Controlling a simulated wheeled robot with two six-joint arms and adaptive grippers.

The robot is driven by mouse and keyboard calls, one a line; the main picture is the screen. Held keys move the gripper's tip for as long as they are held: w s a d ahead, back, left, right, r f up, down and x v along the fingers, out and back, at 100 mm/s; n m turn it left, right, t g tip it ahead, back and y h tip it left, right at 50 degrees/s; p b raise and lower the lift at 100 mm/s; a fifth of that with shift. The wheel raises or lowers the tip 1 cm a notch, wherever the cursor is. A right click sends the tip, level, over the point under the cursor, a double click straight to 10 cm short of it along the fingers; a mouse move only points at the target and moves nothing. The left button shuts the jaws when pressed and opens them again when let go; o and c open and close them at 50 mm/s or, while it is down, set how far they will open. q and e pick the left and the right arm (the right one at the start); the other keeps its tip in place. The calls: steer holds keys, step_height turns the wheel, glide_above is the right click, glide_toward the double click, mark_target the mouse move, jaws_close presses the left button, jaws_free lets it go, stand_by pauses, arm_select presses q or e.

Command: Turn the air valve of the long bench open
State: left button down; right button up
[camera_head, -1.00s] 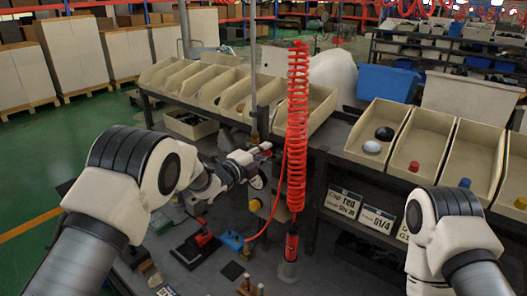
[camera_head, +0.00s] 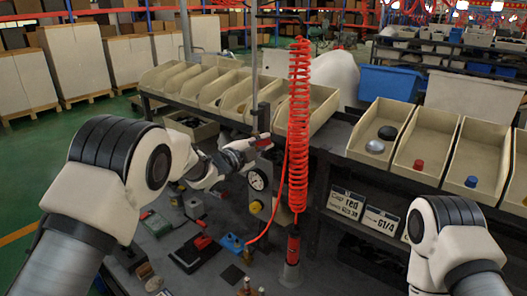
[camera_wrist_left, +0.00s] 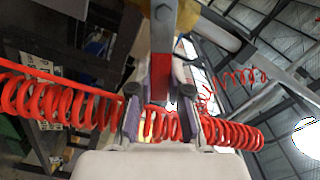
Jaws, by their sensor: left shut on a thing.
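The air valve's red lever (camera_head: 263,142) shows at the post above the round gauge (camera_head: 257,180) in the head view. My left gripper (camera_head: 250,146) is at this lever. In the left wrist view, a grey bar with a red part (camera_wrist_left: 160,85) runs between the two fingers of my left gripper (camera_wrist_left: 160,112), which is shut on it. The valve body is mostly hidden behind the gripper in the head view. The long bench (camera_head: 325,150) stands behind. My right arm shows at the right, but its gripper is out of view.
A red coiled hose (camera_head: 299,120) hangs close to the right of the left gripper and crosses behind the fingers in the wrist view. A yellow knob (camera_head: 256,206) sits below the gauge. Beige bins (camera_head: 378,140) line the bench. Tools, including a blue block (camera_head: 231,243), lie below.

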arm_select(q)
steer(key=shift+w+a+r+n, duration=0.1)
steer(key=shift+r+n, duration=0.25)
steer(key=shift+n, duration=0.2)
steer(key=shift+w+a+r+n, duration=0.1)
steer(key=shift+r+n, duration=0.2)
steer(key=shift+n, duration=0.25)
steer(key=shift+r, duration=0.1)
steer(key=c, duration=1.1)
jaws_free()
steer(key=shift+w+d+f, duration=0.15)
steer(key=shift+f, duration=0.05)
steer(key=v, duration=1.2)
steer(key=shift+c, duration=0.3)
